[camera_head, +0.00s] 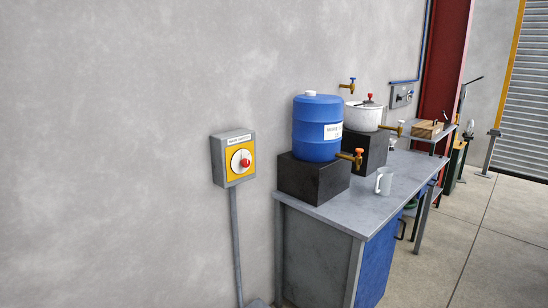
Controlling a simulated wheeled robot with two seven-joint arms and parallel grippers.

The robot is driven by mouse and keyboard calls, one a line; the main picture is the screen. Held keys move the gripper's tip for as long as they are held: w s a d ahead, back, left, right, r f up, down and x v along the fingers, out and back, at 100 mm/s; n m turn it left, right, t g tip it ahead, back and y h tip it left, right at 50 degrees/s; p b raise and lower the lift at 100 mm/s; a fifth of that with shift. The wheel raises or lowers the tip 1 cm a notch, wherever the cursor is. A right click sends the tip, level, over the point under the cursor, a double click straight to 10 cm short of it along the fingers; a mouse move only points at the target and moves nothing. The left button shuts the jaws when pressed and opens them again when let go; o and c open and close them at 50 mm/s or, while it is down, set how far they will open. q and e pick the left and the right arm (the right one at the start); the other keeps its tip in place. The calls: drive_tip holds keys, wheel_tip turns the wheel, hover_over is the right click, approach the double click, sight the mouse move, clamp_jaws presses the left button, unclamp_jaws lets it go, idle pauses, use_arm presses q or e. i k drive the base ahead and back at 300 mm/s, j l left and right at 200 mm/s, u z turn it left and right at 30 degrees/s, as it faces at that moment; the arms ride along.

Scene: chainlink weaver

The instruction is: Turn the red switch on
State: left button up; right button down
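The red switch (245,163) is a small red knob on a round white dial. The dial sits on the yellow face of a grey wall box (219,164), left of the workbench. A small white label is above the dial, too small to read with certainty. The red knob sits toward the lower right of the dial. A grey conduit runs down from the box to the floor. Neither of my grippers shows in the view.
A grey workbench (335,218) stands right of the box, with a blue barrel (310,145) on a black block, a white pot (360,118) and a mug (383,184). Bare wall lies to the left. Open floor (465,240) is at the right.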

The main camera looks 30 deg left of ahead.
sight(245, 163)
drive_tip(key=i+u, duration=0.2)
drive_tip(key=i, duration=0.2)
drive_tip(key=i+l+u, duration=0.15)
drive_tip(key=i, duration=0.3)
drive_tip(key=i+l+u, duration=0.2)
drive_tip(key=i, duration=0.2)
drive_tip(key=i+l+u, duration=0.2)
drive_tip(key=i, duration=0.2)
